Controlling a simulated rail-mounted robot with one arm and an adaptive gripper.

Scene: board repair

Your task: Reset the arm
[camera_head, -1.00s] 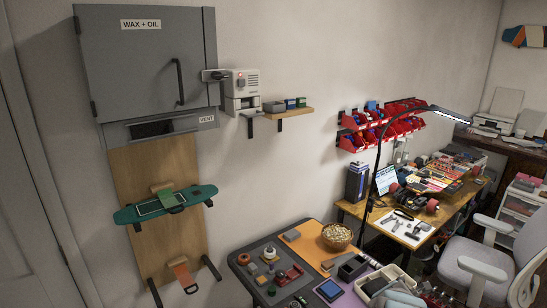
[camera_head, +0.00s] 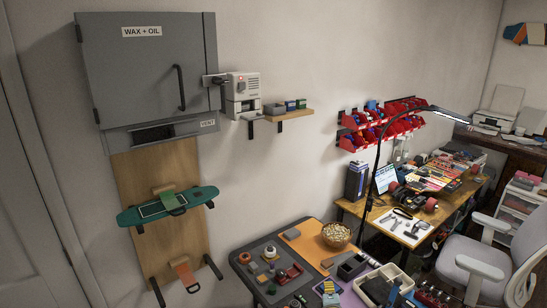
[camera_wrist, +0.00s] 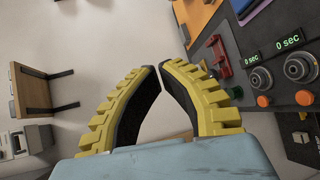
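My gripper (camera_wrist: 161,72) fills the middle of the wrist view. Its two yellow ribbed fingers with black inner pads curve toward each other, and their tips nearly meet. Nothing shows held between them.
The near worktable (camera_head: 244,262) holds small tools, a bowl (camera_head: 337,235) and a pale bin. In the wrist view a dark tabletop (camera_wrist: 262,125) with knobs and timer displays lies right. A wooden shelf (camera_wrist: 33,93) stands left. A grey cabinet (camera_head: 140,80) and a teal skateboard (camera_head: 190,197) are on the wall.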

